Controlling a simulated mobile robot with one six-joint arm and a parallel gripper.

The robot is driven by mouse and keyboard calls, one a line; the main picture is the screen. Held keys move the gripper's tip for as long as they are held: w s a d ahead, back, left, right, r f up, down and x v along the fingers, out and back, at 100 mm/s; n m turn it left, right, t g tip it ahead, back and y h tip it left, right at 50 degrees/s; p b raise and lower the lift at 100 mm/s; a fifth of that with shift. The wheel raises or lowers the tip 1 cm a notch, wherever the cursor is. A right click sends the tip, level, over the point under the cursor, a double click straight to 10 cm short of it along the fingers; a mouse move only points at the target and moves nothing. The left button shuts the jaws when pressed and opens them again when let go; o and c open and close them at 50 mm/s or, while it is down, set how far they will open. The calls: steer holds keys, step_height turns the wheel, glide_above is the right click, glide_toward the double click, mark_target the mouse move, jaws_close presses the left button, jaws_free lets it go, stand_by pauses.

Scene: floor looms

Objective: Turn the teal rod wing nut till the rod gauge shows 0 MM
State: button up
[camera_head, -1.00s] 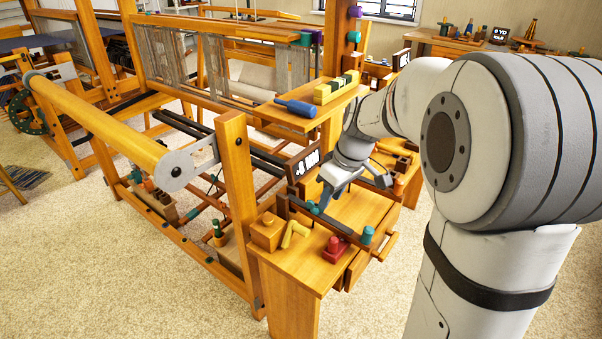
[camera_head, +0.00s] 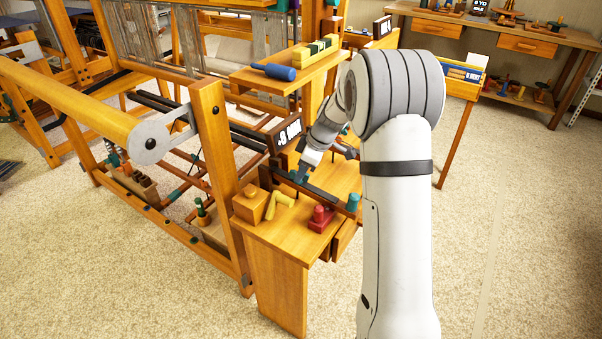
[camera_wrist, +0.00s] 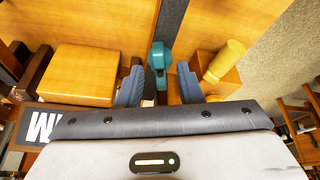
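The teal rod wing nut (camera_wrist: 158,57) sits on a dark bar in the wrist view. My gripper (camera_wrist: 158,72) is open, with its two blue-grey fingers apart on either side of the nut's near end; I see no contact. In the head view my gripper (camera_head: 301,174) is low over the dark bar at the bench and hides most of the nut. The rod gauge (camera_head: 287,134) is a dark display with white characters ending in MM; its number is too small to read surely. Only a cropped part of its lettering (camera_wrist: 42,127) shows in the wrist view.
A wooden block (camera_head: 251,204), a yellow piece (camera_head: 280,204), a red piece (camera_head: 320,219) and a teal peg (camera_head: 352,202) stand close by on the bench. A shelf above holds a blue-handled tool (camera_head: 273,72). Carpet is clear at right.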

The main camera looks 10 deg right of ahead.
steer(key=shift+w+a+f, duration=0.1)
steer(key=shift+a+f, duration=0.05)
steer(key=shift+f, duration=0.3)
steer(key=shift+c, duration=0.3)
steer(key=c, duration=0.6)
steer(key=shift+m, duration=0.3)
